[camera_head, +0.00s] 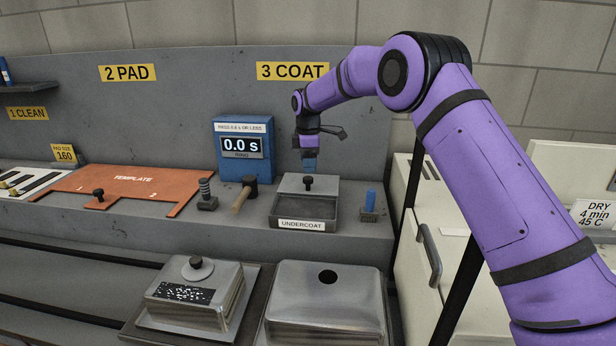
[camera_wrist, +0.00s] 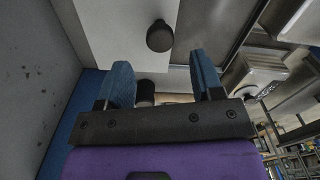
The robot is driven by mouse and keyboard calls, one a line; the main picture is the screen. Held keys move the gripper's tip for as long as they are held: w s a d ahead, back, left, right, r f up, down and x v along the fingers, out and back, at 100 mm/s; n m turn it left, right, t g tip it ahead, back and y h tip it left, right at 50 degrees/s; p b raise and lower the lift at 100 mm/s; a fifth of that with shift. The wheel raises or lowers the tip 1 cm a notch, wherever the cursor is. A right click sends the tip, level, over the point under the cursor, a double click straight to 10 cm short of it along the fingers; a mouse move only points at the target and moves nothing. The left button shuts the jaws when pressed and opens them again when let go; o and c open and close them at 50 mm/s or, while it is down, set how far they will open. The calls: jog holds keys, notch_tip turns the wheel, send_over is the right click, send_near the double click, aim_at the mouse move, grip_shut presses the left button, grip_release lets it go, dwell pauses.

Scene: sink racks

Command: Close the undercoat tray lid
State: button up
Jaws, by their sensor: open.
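The undercoat tray (camera_head: 303,226) is a grey box with an "UNDERCOAT" label on the worktop under the "3 COAT" sign. Its dark inside shows at the front. Its pale lid (camera_head: 328,186) stands raised at the tray's back, with a black knob (camera_head: 308,183) on it. My gripper (camera_head: 309,168) is just above and behind the lid, pointing down. In the wrist view my gripper (camera_wrist: 164,72) has its blue fingers apart with nothing between them. The pale lid (camera_wrist: 110,30) and its round knob (camera_wrist: 160,36) lie beyond the fingertips there. The head view does not settle whether anything touches.
A blue timer box (camera_head: 243,148) reading 0.0 s stands left of the tray. A wooden-handled tool (camera_head: 243,195) and a dark-handled tool (camera_head: 206,194) are beside it. A blue-handled item (camera_head: 370,203) stands close to the tray's right. Two metal covers (camera_head: 326,300) are in front, lower down.

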aim_at(308, 178)
jog(key=shift+f, duration=2.5)
